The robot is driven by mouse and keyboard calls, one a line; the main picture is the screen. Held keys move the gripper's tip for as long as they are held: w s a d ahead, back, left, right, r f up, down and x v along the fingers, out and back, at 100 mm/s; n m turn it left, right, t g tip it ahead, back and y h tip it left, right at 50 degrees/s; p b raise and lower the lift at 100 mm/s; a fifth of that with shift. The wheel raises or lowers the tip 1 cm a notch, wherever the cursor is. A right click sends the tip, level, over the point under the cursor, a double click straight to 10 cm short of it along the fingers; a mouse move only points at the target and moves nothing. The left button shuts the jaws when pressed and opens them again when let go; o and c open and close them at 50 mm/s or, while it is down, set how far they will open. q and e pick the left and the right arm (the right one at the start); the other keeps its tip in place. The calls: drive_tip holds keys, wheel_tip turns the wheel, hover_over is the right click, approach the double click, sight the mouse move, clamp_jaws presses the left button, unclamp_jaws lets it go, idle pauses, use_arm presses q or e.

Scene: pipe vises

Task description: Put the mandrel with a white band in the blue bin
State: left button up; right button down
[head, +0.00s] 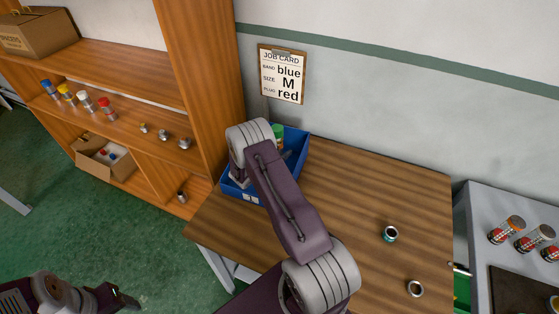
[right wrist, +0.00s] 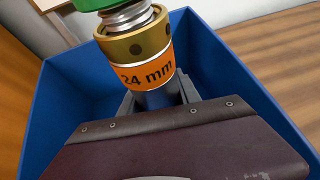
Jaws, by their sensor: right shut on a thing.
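My right gripper (right wrist: 160,98) is shut on an orange-banded piece (right wrist: 143,70) in the right wrist view. The piece has a "24 mm" label, a gold collar, a metal thread and a green end. It is over or inside the blue bin (head: 297,138), whose walls surround it in the right wrist view (right wrist: 228,70). In the head view my right arm hides much of the bin. A white-topped piece (head: 86,100) stands on the shelf; I cannot tell if it is a mandrel with a white band. My left gripper (head: 122,298) is at the lower left; its jaws are unclear.
The bin stands on a wooden table (head: 345,185) against a wooden shelf unit (head: 190,80). A job card (head: 281,75) hangs on the wall.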

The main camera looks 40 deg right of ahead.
wheel_tip(320, 180, down, 3)
drive_tip(key=shift+s+f, duration=0.1)
drive_tip(key=shift+f, duration=0.4)
drive_tip(key=shift+f, duration=0.2)
drive_tip(key=c, duration=0.9)
unclamp_jaws()
drive_tip(key=shift+o, duration=0.2)
drive_tip(key=shift+r, duration=0.1)
drive_tip(key=shift+a+r, duration=0.15)
drive_tip(key=shift+r, duration=0.1)
drive_tip(key=v, duration=1.1)
drive_tip(key=shift+s+a+b, duration=0.15)
drive_tip(key=shift+a+b, duration=0.25)
drive_tip(key=shift+a, duration=0.05)
